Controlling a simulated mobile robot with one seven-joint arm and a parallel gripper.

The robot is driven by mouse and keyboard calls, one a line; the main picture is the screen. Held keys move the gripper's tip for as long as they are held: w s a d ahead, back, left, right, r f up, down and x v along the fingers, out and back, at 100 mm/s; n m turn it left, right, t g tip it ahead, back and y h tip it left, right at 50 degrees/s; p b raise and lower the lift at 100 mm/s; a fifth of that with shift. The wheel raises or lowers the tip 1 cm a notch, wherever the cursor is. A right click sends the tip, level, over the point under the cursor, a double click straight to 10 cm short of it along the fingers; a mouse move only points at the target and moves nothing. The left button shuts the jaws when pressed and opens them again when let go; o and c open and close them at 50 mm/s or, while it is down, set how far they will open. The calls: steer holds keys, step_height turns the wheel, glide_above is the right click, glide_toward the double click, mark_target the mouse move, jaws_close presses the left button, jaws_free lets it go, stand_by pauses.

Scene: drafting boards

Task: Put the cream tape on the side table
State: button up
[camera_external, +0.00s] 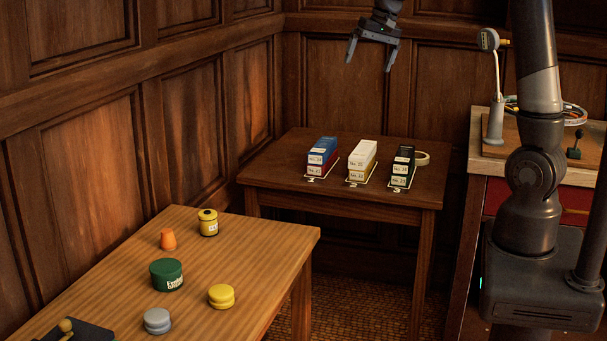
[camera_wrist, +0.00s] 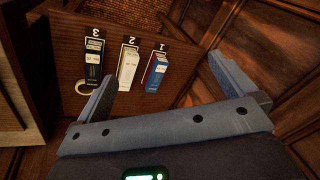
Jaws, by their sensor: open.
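The cream tape (camera_external: 422,160) is a pale ring at the right end of the dark wooden table (camera_external: 290,147), beside the black boxes. In the wrist view it shows as a ring (camera_wrist: 80,86) next to the black box, partly hidden by my left finger. A lighter wooden table (camera_external: 265,240) stands at the front left; I cannot tell which table is called the side table. My gripper (camera_external: 370,64) is open and empty, high above the dark table. Its spread fingers also show in the wrist view (camera_wrist: 163,72).
Blue (camera_external: 322,148), white (camera_external: 362,155) and black boxes (camera_external: 402,165) stand in stacks on numbered marks on the dark table.

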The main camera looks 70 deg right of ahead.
steer(key=s+a+r+n+t, duration=0.1)
steer(key=s+a+n, duration=0.25)
steer(key=a, duration=0.55)
steer(key=s+a+n, duration=0.2)
steer(key=s+a, duration=0.3)
steer(key=a, duration=0.4)
steer(key=s+a+f+n+t, duration=0.1)
steer(key=s+a+f+n, duration=0.3)
steer(key=s+a, duration=0.6)
steer(key=shift+s+f+n, duration=0.35)
steer(key=shift+s+n, duration=0.2)
steer(key=shift+n, duration=0.1)
